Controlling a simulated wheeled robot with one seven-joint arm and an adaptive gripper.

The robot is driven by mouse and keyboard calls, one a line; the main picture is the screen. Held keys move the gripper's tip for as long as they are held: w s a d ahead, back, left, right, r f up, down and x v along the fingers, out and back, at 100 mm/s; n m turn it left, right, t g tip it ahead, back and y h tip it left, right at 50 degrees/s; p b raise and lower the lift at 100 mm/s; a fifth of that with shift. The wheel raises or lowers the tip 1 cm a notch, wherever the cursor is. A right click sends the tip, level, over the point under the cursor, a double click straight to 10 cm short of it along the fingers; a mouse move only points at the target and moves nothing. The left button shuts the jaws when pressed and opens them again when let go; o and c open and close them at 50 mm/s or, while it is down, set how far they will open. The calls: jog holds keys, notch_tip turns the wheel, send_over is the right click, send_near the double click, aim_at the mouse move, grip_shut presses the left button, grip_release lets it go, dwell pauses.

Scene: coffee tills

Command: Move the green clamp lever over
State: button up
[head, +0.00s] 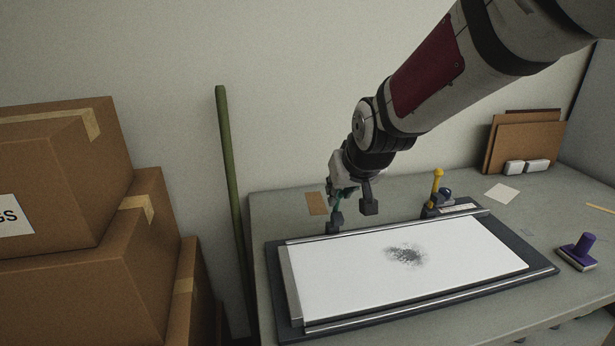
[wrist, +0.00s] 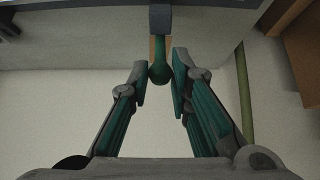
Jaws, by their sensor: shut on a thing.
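The green clamp lever (wrist: 158,54) shows in the wrist view as a green rod with a round knob, running up to a dark grey block at the top edge. My gripper (wrist: 160,78) has its two fingers on either side of the knob and is shut on it. In the head view my gripper (head: 352,213) is over the back left corner of the framed board. There the fingers largely hide the green lever, and I cannot make out its tilt.
A framed white board (head: 340,285) with a dark speckled patch lies on the grey table (head: 265,215). A purple-handled stamp (head: 581,248) is at the right. Cardboard boxes (head: 60,190) and a green pole (head: 228,150) stand left.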

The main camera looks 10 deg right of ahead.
jog(key=shift+s+f, duration=0.1)
jog(key=shift+s+f+p, duration=0.25)
jog(key=shift+s+f, duration=0.1)
jog(key=shift+s, duration=0.3)
jog(key=shift+s+f+p, duration=0.2)
jog(key=shift+s+f, duration=0.1)
jog(key=shift+s, duration=0.35)
jog(key=shift+f, duration=0.1)
jog(key=shift+s+f, duration=0.95)
jog(key=shift+s, duration=0.15)
jog(key=shift+s+f+p, duration=0.25)
jog(key=shift+s+f, duration=0.15)
jog(key=shift+f, duration=0.25)
jog(key=shift+s+f+p, duration=0.2)
jog(key=shift+s+f, duration=0.15)
jog(key=shift+f, duration=0.25)
